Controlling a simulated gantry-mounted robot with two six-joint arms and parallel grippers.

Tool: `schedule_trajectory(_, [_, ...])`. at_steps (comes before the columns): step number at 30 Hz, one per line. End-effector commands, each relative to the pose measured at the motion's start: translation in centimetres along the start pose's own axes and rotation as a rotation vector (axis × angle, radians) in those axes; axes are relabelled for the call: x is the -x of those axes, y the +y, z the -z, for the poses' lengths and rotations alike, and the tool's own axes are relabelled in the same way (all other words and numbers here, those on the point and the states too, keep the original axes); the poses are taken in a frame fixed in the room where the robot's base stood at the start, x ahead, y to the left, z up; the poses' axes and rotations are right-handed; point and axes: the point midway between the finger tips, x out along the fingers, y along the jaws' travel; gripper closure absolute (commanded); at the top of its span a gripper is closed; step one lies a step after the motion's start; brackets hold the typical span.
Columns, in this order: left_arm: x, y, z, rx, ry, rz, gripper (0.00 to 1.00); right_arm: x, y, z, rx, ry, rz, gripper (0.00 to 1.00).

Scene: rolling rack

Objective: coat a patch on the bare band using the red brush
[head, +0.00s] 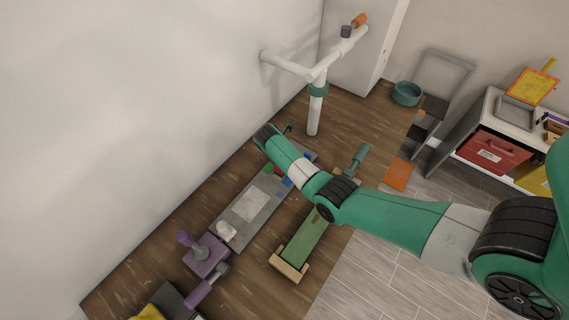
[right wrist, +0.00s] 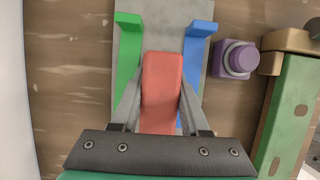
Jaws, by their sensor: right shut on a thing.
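The red brush (right wrist: 161,85) shows in the right wrist view as a red block, probably its handle. My right gripper (right wrist: 162,92) is shut on it, one finger on each side. A green upright (right wrist: 127,60) and a blue upright (right wrist: 196,55) flank it on a grey board (right wrist: 157,20). The brush's bristles are hidden. In the head view my right arm reaches in from the right and its fingers are hidden; a bit of red shows below the wrist. I cannot pick out a bare band for certain. My left gripper is not in view.
A green panel (head: 305,240) with wooden ends lies right of the grey board (head: 228,238). A purple device (head: 205,255) sits at the board's near end. A white pipe stand (head: 315,115) rises behind my wrist. The wall is close on the left.

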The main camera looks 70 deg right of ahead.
Motion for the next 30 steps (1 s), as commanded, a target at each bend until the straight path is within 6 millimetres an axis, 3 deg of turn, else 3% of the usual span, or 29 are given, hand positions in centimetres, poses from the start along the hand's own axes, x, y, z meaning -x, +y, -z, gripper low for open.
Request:
schedule_trajectory(11, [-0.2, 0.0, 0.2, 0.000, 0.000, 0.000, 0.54, 0.2, 0.0, 0.3, 0.002, 0.000, -0.001, 1.00])
schedule_trajectory(30, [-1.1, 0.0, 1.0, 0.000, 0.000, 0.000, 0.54, 1.4, 0.0, 3.3, 0.001, 0.000, -0.001, 1.00])
